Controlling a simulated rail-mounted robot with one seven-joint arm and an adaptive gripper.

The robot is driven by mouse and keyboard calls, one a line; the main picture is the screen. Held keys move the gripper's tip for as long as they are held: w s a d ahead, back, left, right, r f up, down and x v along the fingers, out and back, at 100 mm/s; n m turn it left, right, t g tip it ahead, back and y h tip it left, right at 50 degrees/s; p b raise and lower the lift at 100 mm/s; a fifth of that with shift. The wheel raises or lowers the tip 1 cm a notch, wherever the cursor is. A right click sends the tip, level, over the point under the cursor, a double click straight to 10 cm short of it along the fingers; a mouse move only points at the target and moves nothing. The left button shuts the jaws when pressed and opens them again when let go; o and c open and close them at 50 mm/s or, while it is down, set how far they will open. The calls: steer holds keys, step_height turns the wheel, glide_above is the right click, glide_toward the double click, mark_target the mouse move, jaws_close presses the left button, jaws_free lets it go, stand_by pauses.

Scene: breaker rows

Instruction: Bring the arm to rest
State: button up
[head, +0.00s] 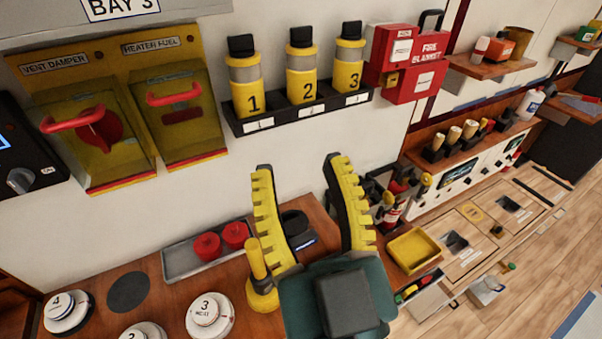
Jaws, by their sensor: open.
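My gripper (297,168) shows in the head view at the lower middle, with its two yellow and black fingers spread wide. It is open and nothing is between the fingers. It is in front of the wooden counter (110,325) and its fingertips point up toward the wall, below the shelf of numbered canisters. The rest of my arm is mostly out of view.
Yellow canisters (304,75) stand on a black wall shelf (300,113). A red fire blanket box (412,70) hangs to their right. A yellow post on a round base (260,290) stands close by the left finger. A grey tray (180,262) holds red round objects. White discs (208,315) lie at front left.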

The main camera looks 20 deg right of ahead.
step_height(320, 180, up, 10)
steer(key=p, duration=1)
steer(key=shift+r, duration=0.15)
stand_by(1.2)
